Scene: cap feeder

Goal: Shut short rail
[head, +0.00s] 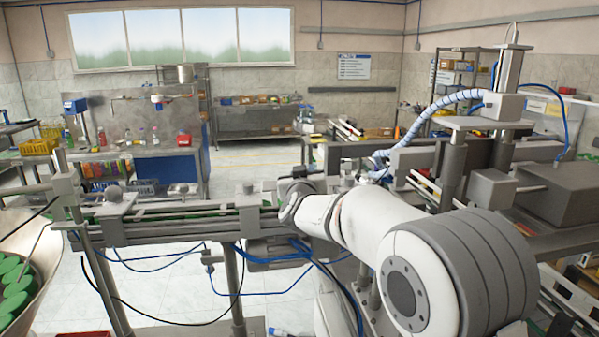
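A long grey feeder rail (165,230) runs across the left and middle on metal legs, with green caps showing along it. Clamp blocks with round knobs sit on top, one left (113,192) and one nearer the middle (248,188). I cannot tell which part is the short rail, or whether it is open or shut. My white and grey arm reaches from the lower right to the rail's right end. Its dark far end (296,182) is there, but the fingers cannot be made out, and neither can any contact with the rail. My arm hides the rail beyond it.
A pale hopper (45,245) of green caps stands at the left edge beside a grey post. Blue hoses and black cables hang under the rail. A grey machine (500,130) with a vertical cylinder fills the right. Benches and open floor lie behind.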

